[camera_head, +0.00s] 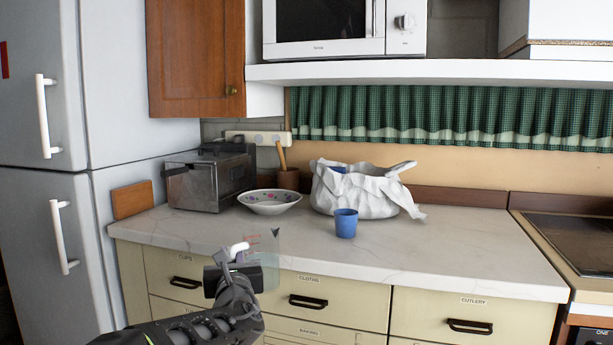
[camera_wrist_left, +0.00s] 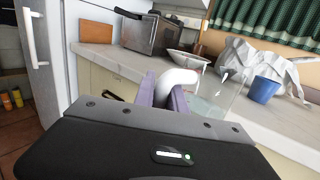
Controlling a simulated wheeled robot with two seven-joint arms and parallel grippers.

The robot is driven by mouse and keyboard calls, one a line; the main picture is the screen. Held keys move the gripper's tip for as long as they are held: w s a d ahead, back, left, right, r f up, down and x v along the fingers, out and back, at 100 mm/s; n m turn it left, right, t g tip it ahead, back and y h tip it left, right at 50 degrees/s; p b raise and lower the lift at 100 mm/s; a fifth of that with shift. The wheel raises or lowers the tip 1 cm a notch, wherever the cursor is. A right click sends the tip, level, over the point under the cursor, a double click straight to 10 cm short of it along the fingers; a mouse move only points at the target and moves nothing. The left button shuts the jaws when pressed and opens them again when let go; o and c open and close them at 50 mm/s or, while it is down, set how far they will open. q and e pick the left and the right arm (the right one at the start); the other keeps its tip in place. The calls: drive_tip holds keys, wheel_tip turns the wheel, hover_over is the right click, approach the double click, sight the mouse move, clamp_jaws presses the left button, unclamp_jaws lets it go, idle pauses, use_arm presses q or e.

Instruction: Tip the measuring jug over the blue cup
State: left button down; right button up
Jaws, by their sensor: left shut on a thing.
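The measuring jug (camera_head: 268,262) is clear, with red marks and a white handle. My left gripper (camera_head: 238,262) is shut on its handle, which shows between the fingers in the left wrist view (camera_wrist_left: 178,82). The jug is held in front of the counter's front edge and looks roughly upright; its contents cannot be made out. The blue cup (camera_head: 346,223) stands upright on the counter, to the right of the jug and farther back, apart from it. The cup also shows at the right of the left wrist view (camera_wrist_left: 263,90). My right gripper is not in view.
Behind the cup stands a crumpled white bag (camera_head: 355,190). Left of it are a patterned bowl (camera_head: 270,203), a brown pot with a wooden utensil (camera_head: 287,179) and a metal toaster (camera_head: 205,185). The counter (camera_head: 450,250) is clear right of the cup, up to the stove (camera_head: 580,240).

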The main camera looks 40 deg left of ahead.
use_arm(q)
wheel_tip(320, 180, up, 9)
drive_tip(key=s+d+m+t+h, duration=0.1)
drive_tip(key=s+m+t+h, duration=0.1)
drive_tip(key=t+h, duration=0.1)
drive_tip(key=w+d+r+m+t+h, duration=0.3)
drive_tip(key=d+r+m+h, duration=0.1)
drive_tip(key=d+r+h, duration=0.1)
drive_tip(key=shift+d+r+b, duration=0.35)
drive_tip(key=shift+d+r, duration=0.5)
drive_tip(key=shift+d, duration=0.35)
